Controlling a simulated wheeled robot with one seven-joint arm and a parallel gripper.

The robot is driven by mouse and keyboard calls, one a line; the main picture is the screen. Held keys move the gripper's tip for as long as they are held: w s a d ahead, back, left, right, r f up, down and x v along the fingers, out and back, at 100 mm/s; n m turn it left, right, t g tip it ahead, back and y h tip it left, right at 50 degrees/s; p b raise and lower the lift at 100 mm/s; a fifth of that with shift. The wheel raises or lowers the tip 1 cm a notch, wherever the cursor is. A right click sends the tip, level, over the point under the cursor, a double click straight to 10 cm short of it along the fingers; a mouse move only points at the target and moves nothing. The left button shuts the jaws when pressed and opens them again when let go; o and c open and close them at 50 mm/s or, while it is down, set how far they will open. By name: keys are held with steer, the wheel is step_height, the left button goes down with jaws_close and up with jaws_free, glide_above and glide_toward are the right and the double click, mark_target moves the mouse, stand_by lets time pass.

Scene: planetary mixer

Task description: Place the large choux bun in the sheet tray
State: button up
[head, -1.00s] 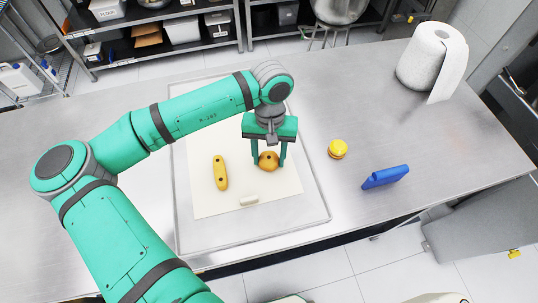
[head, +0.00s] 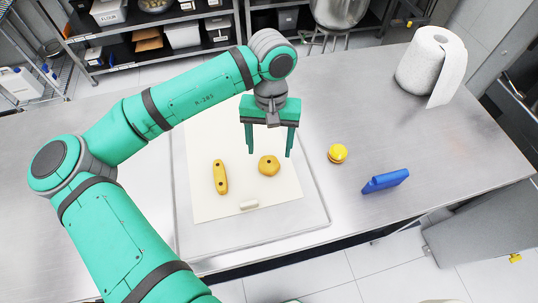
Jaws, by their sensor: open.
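The large choux bun (head: 269,166) is round and golden brown with a dark spot on top. It rests on the pale paper inside the sheet tray (head: 322,222), right of the tray's middle. My gripper (head: 270,153) is open and empty, above and behind the bun. Its two green fingers point down, apart from the bun.
Right of the tray are a small yellow-topped round item (head: 338,153), a blue object (head: 385,180) and a paper towel roll (head: 430,62). The steel table (head: 440,160) is otherwise clear there.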

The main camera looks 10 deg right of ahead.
mark_target(270, 157)
steer(key=shift+w+d+r, duration=0.1)
steer(key=shift+w+r, duration=0.05)
steer(key=shift+r, duration=1.2)
steer(key=shift+w+r, duration=0.15)
steer(key=shift+r, duration=1.15)
